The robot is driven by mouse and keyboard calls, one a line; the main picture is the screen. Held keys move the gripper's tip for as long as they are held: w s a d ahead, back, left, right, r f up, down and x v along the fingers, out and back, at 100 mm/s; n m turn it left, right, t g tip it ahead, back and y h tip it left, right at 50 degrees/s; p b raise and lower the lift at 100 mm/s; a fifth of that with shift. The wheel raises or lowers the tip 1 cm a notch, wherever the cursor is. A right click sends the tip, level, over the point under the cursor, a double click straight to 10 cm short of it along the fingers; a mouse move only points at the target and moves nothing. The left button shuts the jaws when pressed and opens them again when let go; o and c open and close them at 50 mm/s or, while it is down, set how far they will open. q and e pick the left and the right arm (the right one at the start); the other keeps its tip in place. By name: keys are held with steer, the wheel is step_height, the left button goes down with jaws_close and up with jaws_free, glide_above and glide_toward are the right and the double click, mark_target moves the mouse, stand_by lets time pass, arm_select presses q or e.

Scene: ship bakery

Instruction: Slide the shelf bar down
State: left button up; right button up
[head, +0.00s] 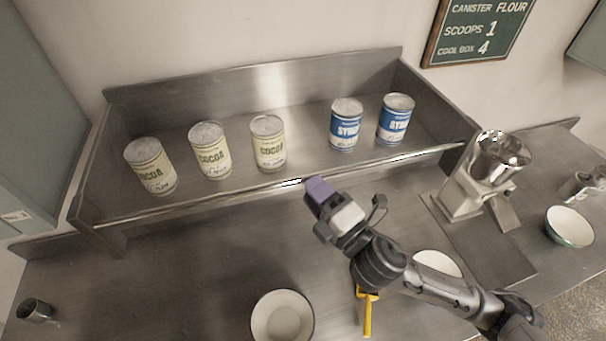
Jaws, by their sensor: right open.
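The shelf bar (225,199) is a thin shiny metal rod along the front of the steel shelf (250,88). It runs from the shelf's left end to its right end. Several cans stand behind it: cocoa cans (210,152) at left and centre, and blue and white syrup cans (346,126) at right. My right gripper (318,189), with purple fingertips, is open at the middle of the bar. Its tips overlap the bar in the picture; I cannot tell whether they touch it. My left gripper is out of view.
Below the shelf are a white bowl (282,320), another bowl (438,262) partly behind my right arm, and a yellow-handled tool (367,318). A metal machine (480,180) stands right of the shelf, with a bowl (569,227) beyond. A small metal cup (35,311) sits at lower left.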

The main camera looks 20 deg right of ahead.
mark_target(303, 177)
steer(key=shift+p+x, duration=0.4)
steer(key=shift+x, duration=1.55)
jaws_close()
